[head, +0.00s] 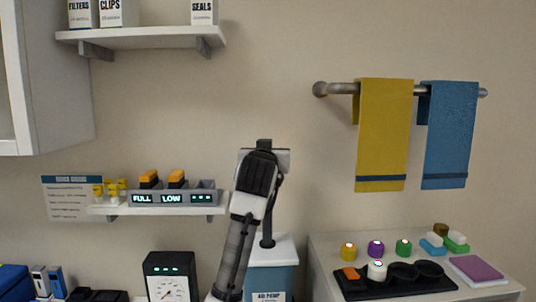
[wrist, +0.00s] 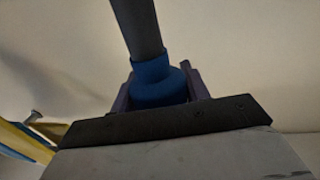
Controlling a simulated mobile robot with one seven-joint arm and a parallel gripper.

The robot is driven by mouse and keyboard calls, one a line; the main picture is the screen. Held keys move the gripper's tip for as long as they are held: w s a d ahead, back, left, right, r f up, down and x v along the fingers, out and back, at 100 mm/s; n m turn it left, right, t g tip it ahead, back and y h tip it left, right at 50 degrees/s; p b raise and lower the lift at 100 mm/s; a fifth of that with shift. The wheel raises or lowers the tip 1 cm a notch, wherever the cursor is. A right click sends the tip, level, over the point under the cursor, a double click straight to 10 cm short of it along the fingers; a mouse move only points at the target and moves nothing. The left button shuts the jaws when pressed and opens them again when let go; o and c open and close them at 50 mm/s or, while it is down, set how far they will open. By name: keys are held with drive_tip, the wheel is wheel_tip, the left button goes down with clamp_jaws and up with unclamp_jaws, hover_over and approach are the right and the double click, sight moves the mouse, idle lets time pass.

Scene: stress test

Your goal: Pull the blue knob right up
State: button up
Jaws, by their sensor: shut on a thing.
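The air pump (head: 271,283) is a blue box with a white top and a label in the head view. A dark rod (head: 267,222) stands up from its top and runs up behind my arm. My gripper (head: 265,148) is high above the pump, in front of the wall. In the wrist view, my gripper (wrist: 158,88) is shut on the blue knob (wrist: 158,82), with one finger on each side. A dark grey rod (wrist: 137,27) joins the knob. My gripper and arm hide the knob in the head view.
A lower shelf (head: 160,210) with grey holders is left of my arm. A gauge box (head: 170,272) stands left of the pump. On the right, a counter (head: 325,250) carries colored knobs and a black tray. Two towels (head: 384,135) hang above it.

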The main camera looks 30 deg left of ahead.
drive_tip(key=o, duration=1.1)
drive_tip(key=shift+r, duration=0.55)
drive_tip(key=shift+c, duration=0.2)
drive_tip(key=shift+o, duration=1.6)
drive_tip(key=shift+f, duration=0.25)
drive_tip(key=shift+s+d+f+b, duration=0.1)
drive_tip(key=shift+s+d+b, duration=0.05)
drive_tip(key=shift+s+b, duration=0.2)
drive_tip(key=b+v, duration=0.5)
drive_tip(key=v, duration=0.8)
